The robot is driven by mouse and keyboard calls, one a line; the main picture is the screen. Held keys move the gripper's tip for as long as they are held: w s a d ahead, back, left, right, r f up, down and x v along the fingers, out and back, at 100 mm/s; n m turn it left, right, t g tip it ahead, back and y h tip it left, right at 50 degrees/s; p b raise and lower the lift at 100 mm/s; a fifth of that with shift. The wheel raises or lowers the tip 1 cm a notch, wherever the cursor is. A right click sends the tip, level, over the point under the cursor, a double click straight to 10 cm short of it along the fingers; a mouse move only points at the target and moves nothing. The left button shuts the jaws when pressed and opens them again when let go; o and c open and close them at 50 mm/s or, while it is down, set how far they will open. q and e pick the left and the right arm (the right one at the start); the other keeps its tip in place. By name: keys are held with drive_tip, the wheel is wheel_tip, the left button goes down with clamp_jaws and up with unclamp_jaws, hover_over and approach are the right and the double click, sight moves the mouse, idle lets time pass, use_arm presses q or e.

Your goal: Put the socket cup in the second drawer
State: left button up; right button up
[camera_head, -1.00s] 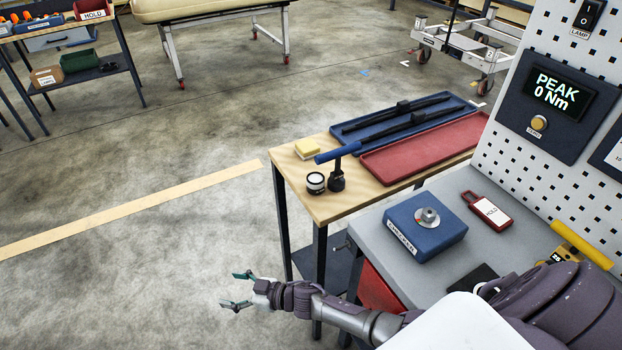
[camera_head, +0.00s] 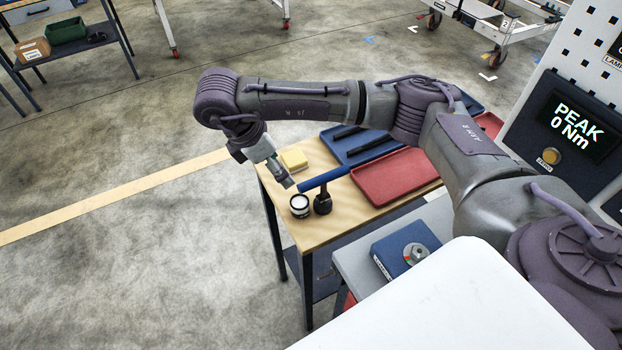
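A small round black cup with a white top (camera_head: 300,205), which looks like the socket cup, stands upright on the wooden side table (camera_head: 345,222). Beside it on the right is a dark upright piece (camera_head: 322,202) with a blue handle (camera_head: 322,180) over it. My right gripper (camera_head: 288,183) points down just above and behind the cup, apparently apart from it; its fingers are too small and foreshortened to tell open from shut. My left gripper is not in view. No second drawer can be made out; only a sliver of red (camera_head: 349,301) shows under the grey bench.
A yellow block (camera_head: 293,159), a blue tray (camera_head: 335,136) and a red tray (camera_head: 380,192) share the side table. My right arm crosses above the trays. A blue checker box (camera_head: 388,248) sits on the grey bench (camera_head: 350,262).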

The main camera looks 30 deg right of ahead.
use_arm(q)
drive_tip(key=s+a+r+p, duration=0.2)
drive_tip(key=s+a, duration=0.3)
use_arm(e)
hover_over(299, 201)
drive_tip(key=a, duration=0.2)
wheel_tip(299, 201, down, 6)
drive_tip(key=shift+w+f, duration=0.1)
drive_tip(key=shift+w+d+f, duration=0.2)
drive_tip(key=shift+d+f, duration=0.2)
drive_tip(key=shift+f, duration=0.15)
drive_tip(key=shift+s+f+p, duration=0.35)
drive_tip(key=shift+f+p, duration=0.55)
drive_tip(key=shift+p, duration=0.3)
drive_tip(key=x, duration=0.3)
drive_tip(key=shift+a+p, duration=0.15)
drive_tip(key=shift+p, duration=0.15)
drive_tip(key=shift+f, duration=0.15)
drive_tip(key=c, duration=1.4)
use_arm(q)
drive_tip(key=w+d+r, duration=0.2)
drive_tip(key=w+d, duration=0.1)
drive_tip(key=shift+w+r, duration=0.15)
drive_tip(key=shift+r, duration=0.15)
use_arm(e)
drive_tip(key=shift+w, duration=0.1)
